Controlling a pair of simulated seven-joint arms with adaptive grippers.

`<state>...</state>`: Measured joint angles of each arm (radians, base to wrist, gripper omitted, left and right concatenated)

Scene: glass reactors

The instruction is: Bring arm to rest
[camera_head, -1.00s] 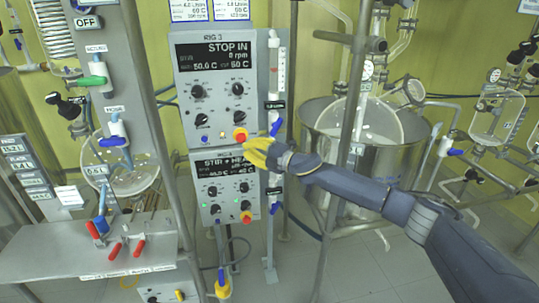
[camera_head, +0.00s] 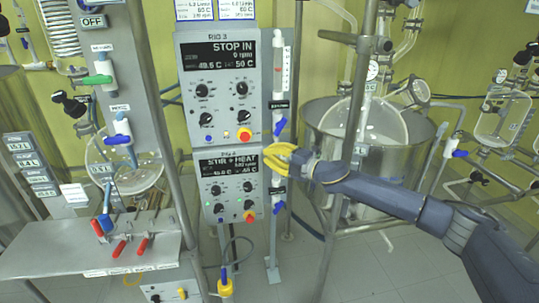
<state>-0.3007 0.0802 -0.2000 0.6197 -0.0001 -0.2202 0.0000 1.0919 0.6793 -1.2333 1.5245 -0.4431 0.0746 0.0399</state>
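My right arm reaches in from the right edge, and its yellow-fingered gripper (camera_head: 270,155) is in front of the right edge of the lower control box (camera_head: 228,186). The gripper is beside the vertical strip with blue-handled valves (camera_head: 279,127). Nothing shows held in it. Its yellow fingers curve toward the left with a dark gap between them, but I cannot tell whether the tips meet. I also cannot tell whether it touches the box. My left gripper is not in view.
The upper control box (camera_head: 220,85) reads STOP IN and has a red button (camera_head: 244,134). A steel vessel (camera_head: 385,160) with glassware stands behind my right arm. A metal bench (camera_head: 60,262) with red-handled tools is at the left. Tiled floor (camera_head: 370,265) lies open below the arm.

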